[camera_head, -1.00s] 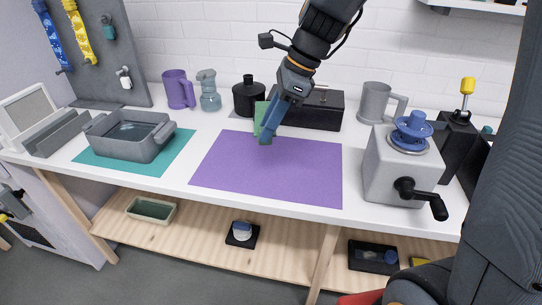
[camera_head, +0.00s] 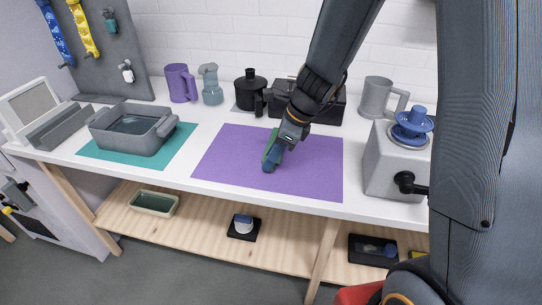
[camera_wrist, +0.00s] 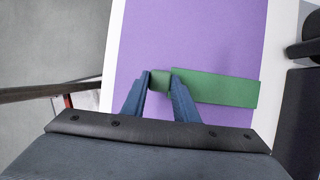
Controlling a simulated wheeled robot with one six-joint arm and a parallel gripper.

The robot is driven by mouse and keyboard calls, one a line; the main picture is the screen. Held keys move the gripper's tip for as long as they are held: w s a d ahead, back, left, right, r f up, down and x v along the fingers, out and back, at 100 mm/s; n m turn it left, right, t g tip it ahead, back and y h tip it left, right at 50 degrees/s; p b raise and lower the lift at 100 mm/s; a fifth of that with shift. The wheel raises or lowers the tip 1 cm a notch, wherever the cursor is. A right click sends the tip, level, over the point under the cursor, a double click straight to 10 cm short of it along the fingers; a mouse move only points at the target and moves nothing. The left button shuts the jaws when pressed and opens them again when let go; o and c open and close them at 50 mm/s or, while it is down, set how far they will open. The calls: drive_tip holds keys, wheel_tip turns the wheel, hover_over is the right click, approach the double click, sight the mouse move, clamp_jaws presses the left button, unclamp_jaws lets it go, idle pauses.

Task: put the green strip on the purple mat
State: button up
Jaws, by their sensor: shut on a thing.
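The green strip (camera_wrist: 215,88) is held between the two blue fingers of my gripper (camera_wrist: 160,80) in the wrist view. Most of the strip sticks out to the right of the fingers there. In the head view my gripper (camera_head: 270,165) is over the purple mat (camera_head: 315,170), and only a small part of the green strip (camera_head: 268,148) shows beside the fingers. The purple mat also fills the middle of the wrist view (camera_wrist: 195,30). I cannot tell whether the strip touches the mat.
A grey tray (camera_head: 133,145) stands on a teal mat (camera_head: 180,148) at the left. A black canister (camera_head: 250,92) and a black box (camera_head: 325,108) stand behind the purple mat. A grey machine with a blue knob (camera_head: 393,165) stands to its right.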

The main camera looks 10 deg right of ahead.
drive_tip(key=shift+f, duration=0.15)
drive_tip(key=o, duration=1.1)
drive_tip(key=shift+c, duration=0.2)
drive_tip(key=shift+d+r, duration=0.15)
drive_tip(key=shift+r, duration=0.5)
drive_tip(key=v, duration=1)
drive_tip(key=s+d+f+n+h, duration=0.1)
drive_tip(key=s+d+f+n, duration=0.1)
drive_tip(key=s+n, duration=0.2)
drive_tip(key=s+d+f+n+h, duration=0.2)
drive_tip(key=s+n, duration=0.2)
drive_tip(key=n, duration=0.5)
drive_tip(key=s+d+f+n+h, duration=0.1)
drive_tip(key=s+d+f+n, duration=0.1)
drive_tip(key=n, duration=0.5)
drive_tip(key=shift+s+d+f+b, duration=0.2)
drive_tip(key=shift+s+d+b, duration=0.25)
drive_tip(key=shift+s, duration=0.45)
drive_tip(key=shift+s+d+f+n+h, duration=0.15)
drive_tip(key=shift+s+n+h, duration=0.15)
drive_tip(key=shift+n, duration=0.7)
